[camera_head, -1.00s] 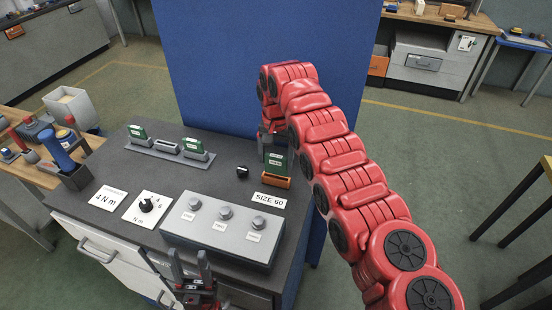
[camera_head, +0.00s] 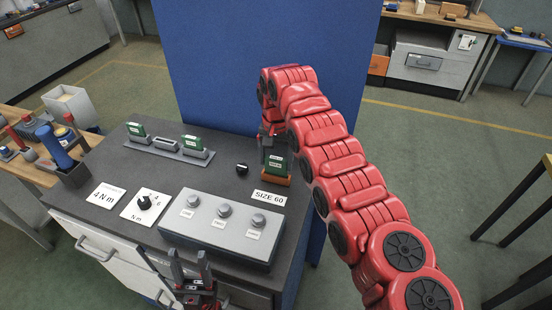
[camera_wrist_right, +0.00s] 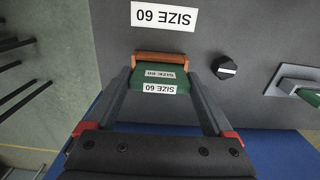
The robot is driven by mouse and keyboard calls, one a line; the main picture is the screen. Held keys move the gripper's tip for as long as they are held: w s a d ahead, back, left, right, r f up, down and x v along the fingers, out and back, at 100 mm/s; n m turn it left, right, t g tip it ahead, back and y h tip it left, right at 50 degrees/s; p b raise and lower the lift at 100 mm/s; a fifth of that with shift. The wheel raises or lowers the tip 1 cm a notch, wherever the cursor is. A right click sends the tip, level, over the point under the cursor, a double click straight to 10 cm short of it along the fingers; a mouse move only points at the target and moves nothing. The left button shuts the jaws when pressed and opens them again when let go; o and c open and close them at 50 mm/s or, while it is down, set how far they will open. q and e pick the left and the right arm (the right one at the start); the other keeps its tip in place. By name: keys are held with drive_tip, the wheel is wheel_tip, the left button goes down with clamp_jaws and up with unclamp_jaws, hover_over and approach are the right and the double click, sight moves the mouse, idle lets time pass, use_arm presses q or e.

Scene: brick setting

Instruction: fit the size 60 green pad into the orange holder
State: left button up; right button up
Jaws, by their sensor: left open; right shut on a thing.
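The size 60 green pad (camera_head: 277,162) stands upright at the orange holder (camera_head: 278,181), its lower edge at the holder's opening. How deep it sits I cannot tell. In the right wrist view, the pad (camera_wrist_right: 157,102) has two "SIZE 60" labels and lies between my fingers, with the holder (camera_wrist_right: 163,55) just beyond. My right gripper (camera_wrist_right: 160,80) is shut on the pad; in the head view its arm partly hides it. My left gripper (camera_head: 188,262) is open and empty at the front edge of the bench, away from the pad.
A "SIZE 60" card (camera_head: 269,198) lies before the holder. A black knob (camera_head: 242,169) is left of it. A grey box with round buttons (camera_head: 222,226) stands in front. A grey rack (camera_head: 168,150) with green pads is at the back left. A blue panel (camera_head: 255,60) rises behind.

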sight(276, 158)
drive_tip(key=shift+f+b, duration=0.6)
drive_tip(key=shift+f, duration=0.5)
drive_tip(key=o, duration=1.1)
drive_tip(key=shift+r, duration=0.1)
drive_tip(key=shift+r, duration=1.35)
drive_tip(key=shift+r+p, duration=0.9)
drive_tip(key=shift+r, duration=0.85)
drive_tip(key=shift+f, duration=0.1)
